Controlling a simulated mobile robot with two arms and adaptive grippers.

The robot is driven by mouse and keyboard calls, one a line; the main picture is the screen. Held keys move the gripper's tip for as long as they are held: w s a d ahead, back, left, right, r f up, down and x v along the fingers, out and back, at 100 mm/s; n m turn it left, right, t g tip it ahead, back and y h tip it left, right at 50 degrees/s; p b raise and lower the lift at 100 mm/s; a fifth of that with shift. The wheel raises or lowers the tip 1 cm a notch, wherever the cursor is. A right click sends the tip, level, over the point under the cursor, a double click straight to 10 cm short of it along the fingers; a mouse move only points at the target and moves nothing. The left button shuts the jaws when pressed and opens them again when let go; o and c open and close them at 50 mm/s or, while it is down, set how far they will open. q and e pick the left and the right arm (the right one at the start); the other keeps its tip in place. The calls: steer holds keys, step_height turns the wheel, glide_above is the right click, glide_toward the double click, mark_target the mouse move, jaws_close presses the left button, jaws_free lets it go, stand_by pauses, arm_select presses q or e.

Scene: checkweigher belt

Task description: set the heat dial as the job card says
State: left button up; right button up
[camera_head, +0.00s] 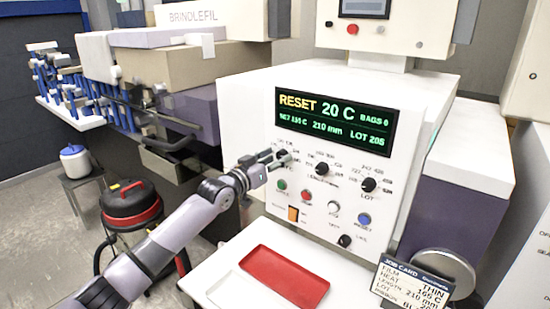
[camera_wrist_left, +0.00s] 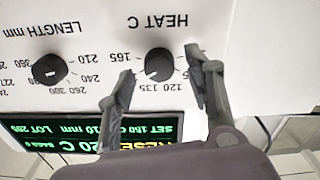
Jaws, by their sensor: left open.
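The black heat dial (camera_wrist_left: 158,63) shows upside down in the left wrist view, with marks including 120, 135 and 165 around it. It also shows in the head view (camera_head: 283,156). My left gripper (camera_wrist_left: 160,59) is open, its fingers on either side of the dial; I cannot tell whether they touch it. The job card (camera_head: 412,281) reads film THIN, heat in the 160s C with its last digit unclear, and length 210 mm. The display (camera_head: 335,123) reads RESET, 20 C and LOT 205; its small set temperature is hard to read. My right gripper is out of view.
The length dial (camera_head: 322,168) and lot dial (camera_head: 369,184) sit to the right of the heat dial. Coloured buttons and an orange switch (camera_head: 293,214) lie below. A red tray (camera_head: 284,279) rests on the white shelf. A round metal disc (camera_head: 445,268) stands behind the card.

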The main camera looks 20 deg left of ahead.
arm_select(q)
jaws_close()
stand_by(0.6)
steer(key=shift+f, duration=0.1)
steer(key=shift+m+b, duration=1.15)
steer(key=shift+m, duration=2.75)
